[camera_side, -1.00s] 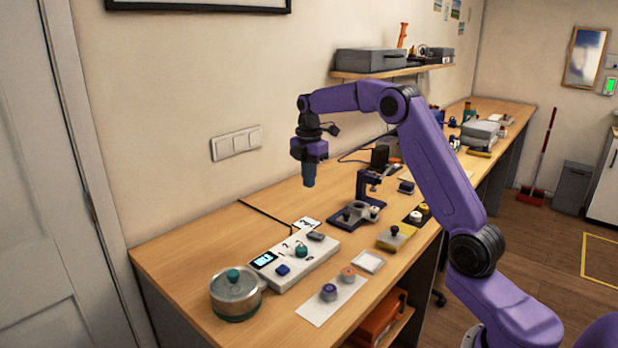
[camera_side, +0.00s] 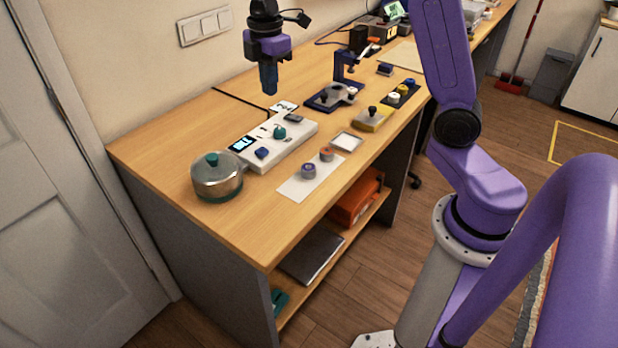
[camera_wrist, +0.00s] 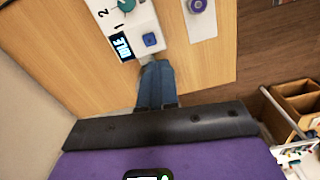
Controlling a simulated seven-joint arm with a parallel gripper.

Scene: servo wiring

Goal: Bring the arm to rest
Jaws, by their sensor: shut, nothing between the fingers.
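My gripper (camera_side: 268,92) hangs pointing down in the air above the bench, behind the white control box in the side view. Its blue fingers are together and hold nothing; they also show in the wrist view (camera_wrist: 156,85). The white control box (camera_side: 296,136) carries a lit screen (camera_side: 241,143), a blue button (camera_side: 261,153) and a green knob (camera_side: 279,132). In the wrist view the screen (camera_wrist: 122,46) seems to read IDLE. The fingers appear clear of the box. The upper part of my arm is cut off by the side view's top edge.
A round metal pot with a green knob (camera_side: 217,181) stands at the near left of the bench. A white sheet (camera_side: 296,190) with two round knobs, a small white tray (camera_side: 346,142), a yellow block (camera_side: 372,121) and a dark clamp stand (camera_side: 345,75) lie further right.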

